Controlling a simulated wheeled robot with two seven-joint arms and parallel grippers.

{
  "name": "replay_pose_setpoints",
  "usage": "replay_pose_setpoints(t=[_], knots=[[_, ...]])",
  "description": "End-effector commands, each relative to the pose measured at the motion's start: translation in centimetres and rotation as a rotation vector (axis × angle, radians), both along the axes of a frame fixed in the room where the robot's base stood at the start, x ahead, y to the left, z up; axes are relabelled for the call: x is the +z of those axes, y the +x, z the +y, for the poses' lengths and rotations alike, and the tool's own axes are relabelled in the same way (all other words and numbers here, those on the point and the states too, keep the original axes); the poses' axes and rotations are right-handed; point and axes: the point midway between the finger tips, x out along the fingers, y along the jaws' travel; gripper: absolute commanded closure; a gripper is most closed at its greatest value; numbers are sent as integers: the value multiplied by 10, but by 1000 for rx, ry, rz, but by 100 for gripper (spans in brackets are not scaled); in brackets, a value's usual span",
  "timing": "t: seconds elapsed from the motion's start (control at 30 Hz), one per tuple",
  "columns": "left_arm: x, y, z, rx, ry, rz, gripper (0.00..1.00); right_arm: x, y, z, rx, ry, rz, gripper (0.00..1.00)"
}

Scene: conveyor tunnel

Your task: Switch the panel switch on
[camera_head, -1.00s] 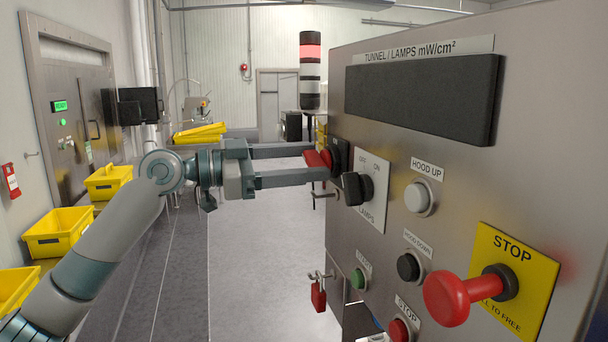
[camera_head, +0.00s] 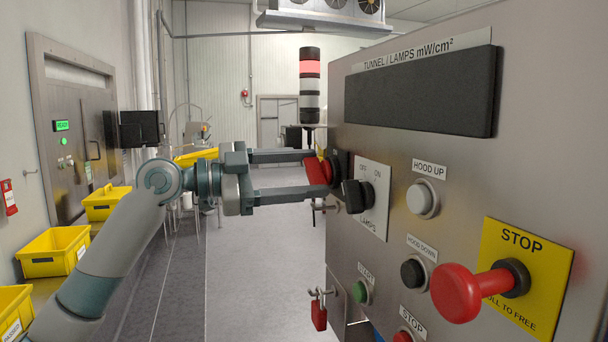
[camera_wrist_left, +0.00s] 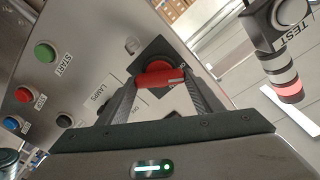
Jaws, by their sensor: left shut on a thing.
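The panel switch is a red turning handle (camera_head: 317,172) on a black plate (camera_head: 342,163), at the left edge of the steel control panel (camera_head: 395,220). My left gripper (camera_head: 318,173) comes in from the left with its fingers on the handle. In the left wrist view the red handle (camera_wrist_left: 160,77) lies across between the two fingertips, in front of the black plate (camera_wrist_left: 150,54). The fingers partly cover the switch, and I cannot read its position. My right gripper is not in view.
Close by on the panel are the black LAMPS knob (camera_head: 356,195), the HOOD UP button (camera_head: 421,200) and the red STOP knob (camera_head: 458,292). A red padlock (camera_head: 319,315) hangs below. A stack light (camera_head: 310,85) stands behind. Yellow bins (camera_head: 55,252) line the left.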

Motion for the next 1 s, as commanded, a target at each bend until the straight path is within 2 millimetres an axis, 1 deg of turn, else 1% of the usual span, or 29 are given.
replay_pose_setpoints(t=[0.03,0.07,0.1,0.13,0.47,0.63,0.73,0.83,0.87,0.9,1.0], knots=[[0,0,0,0,0,0,63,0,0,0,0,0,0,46],[0,0,0,0,0,0,34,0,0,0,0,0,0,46],[0,0,0,0,0,0,24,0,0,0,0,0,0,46],[0,0,0,0,0,1,22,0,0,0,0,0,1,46],[0,0,1,0,0,1,22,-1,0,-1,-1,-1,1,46],[-1,-2,9,1,0,1,22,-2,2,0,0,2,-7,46],[-2,-5,19,2,1,1,22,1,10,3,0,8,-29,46],[-3,-10,33,2,-1,1,22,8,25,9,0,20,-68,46],[-3,-11,37,3,0,1,22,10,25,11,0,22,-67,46],[-3,-13,44,3,0,0,22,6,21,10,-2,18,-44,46],[-3,-19,63,4,0,0,22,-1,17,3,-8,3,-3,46]])
